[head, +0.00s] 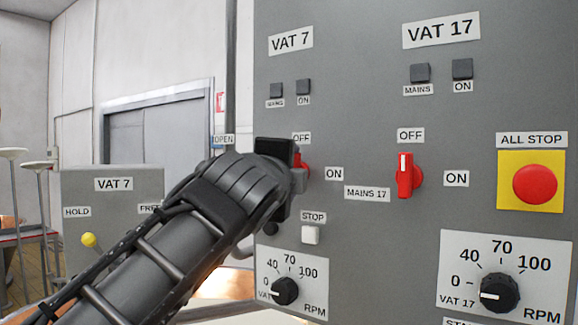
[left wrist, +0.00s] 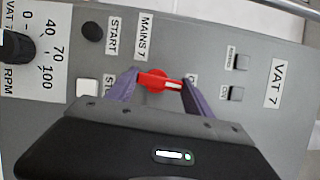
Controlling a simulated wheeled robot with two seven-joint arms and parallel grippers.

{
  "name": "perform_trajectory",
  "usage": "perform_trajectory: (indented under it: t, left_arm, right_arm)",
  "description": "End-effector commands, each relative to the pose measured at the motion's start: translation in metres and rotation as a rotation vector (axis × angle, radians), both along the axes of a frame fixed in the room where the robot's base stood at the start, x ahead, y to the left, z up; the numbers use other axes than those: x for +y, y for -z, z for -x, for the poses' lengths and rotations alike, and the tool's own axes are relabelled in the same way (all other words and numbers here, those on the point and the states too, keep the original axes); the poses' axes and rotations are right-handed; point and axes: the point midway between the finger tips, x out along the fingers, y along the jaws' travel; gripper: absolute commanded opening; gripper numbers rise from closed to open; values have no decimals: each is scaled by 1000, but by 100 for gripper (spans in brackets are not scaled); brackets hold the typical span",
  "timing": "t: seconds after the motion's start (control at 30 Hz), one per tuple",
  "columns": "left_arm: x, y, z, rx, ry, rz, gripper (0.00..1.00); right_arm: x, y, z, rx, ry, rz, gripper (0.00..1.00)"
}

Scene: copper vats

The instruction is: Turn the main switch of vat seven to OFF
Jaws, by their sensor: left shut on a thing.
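The red main switch of vat seven (left wrist: 155,81) sits on the grey panel (head: 345,100). My left gripper (head: 297,168) is at it, its purple fingers (left wrist: 158,90) on either side of the red handle and shut on it. In the left wrist view the handle's white mark lies at its right end, towards the partly covered OFF label, which is panel-up. In the head view the gripper hides most of the switch. The OFF label (head: 302,138) is above it and the ON label (head: 334,174) to its right. My right gripper is not in view.
To the right are the red vat 17 switch (head: 405,175), the red ALL STOP button (head: 535,184) and the vat 17 dial (head: 499,292). Below my gripper are a white STOP button (head: 311,235) and the vat 7 dial (head: 285,291). A yellow-knobbed lever (head: 89,240) stands left.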

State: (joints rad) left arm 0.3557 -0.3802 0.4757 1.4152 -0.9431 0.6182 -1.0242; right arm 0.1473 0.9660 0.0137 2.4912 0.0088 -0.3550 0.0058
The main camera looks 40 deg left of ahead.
Motion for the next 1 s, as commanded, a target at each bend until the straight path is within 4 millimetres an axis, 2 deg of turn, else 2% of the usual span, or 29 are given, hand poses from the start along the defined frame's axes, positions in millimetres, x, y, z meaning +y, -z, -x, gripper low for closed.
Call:
perform_trajectory:
  t: [0.3,0.7,0.73,1.0]
  left_arm:
    - [0,0,0,-1,1,96,20]
    - [1,1,0,-1,0,103,20]
    - [1,1,0,-2,0,103,62]
    - [1,0,0,-2,0,101,82]
  right_arm:
    - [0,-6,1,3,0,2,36]
    - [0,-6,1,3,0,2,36]
    - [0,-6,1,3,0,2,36]
    - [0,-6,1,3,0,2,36]
